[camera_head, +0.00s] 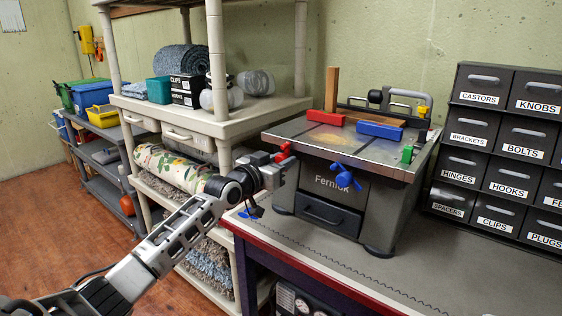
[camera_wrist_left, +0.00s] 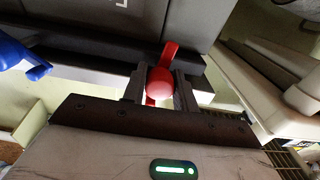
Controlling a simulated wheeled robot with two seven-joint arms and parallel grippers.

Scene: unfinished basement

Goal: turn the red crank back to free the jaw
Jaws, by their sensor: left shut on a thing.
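The red crank (camera_head: 284,152) is at the left side of the front of the grey Fernlok bench machine (camera_head: 377,193). My left gripper (camera_head: 278,163) is shut on the red crank; in the left wrist view the crank's round red knob (camera_wrist_left: 160,82) sits between the two fingers (camera_wrist_left: 159,90). On the machine's top lie a red jaw block (camera_head: 326,118) and a blue jaw block (camera_head: 380,130), with a wooden piece (camera_head: 350,114) between and behind them. A blue crank (camera_head: 345,177) is on the machine's front, and also shows in the left wrist view (camera_wrist_left: 22,58). My right gripper is not in view.
A green knob (camera_head: 407,154) is at the machine's right front corner. Labelled drawers (camera_head: 503,131) stand to the right. A beige shelf (camera_head: 250,112) with boxes and rolls is close at the left. The bench top (camera_head: 440,268) in front is clear.

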